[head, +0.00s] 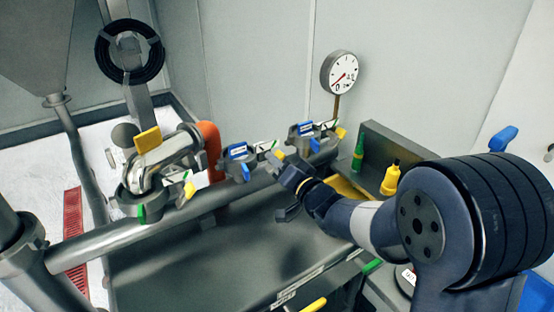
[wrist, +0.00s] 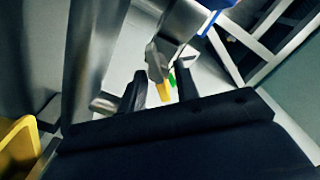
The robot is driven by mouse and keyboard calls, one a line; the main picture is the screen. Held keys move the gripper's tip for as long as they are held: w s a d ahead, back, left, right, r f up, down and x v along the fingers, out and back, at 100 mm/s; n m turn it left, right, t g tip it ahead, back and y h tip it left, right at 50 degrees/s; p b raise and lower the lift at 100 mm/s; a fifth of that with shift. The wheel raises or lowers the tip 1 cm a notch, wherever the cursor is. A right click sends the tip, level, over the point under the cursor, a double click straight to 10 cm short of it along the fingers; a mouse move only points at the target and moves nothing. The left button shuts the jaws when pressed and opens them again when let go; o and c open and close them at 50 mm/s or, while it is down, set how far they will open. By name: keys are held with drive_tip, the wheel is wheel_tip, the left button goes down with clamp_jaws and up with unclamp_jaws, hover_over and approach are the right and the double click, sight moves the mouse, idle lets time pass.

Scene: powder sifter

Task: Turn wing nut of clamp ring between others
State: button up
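The clamp ring between the others (head: 238,168) sits on the long grey pipe and carries a blue-and-white label. A yellow-tipped wing nut (head: 278,154) shows on its right side, partly hidden by my gripper (head: 280,168). In the wrist view, the yellow wing nut (wrist: 161,75) appears in the gap between the two black fingertips of my gripper (wrist: 160,88). The fingers are apart and show no clear contact with it. A green mark shows just right of the yellow part.
A pressure gauge (head: 339,72) rises behind. A yellow bottle (head: 391,179) and green bottle (head: 358,155) stand right, near my arm. Below the pipe is a grey surface.

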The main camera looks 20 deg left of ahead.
drive_tip(key=shift+w+a, duration=0.35)
clamp_jaws()
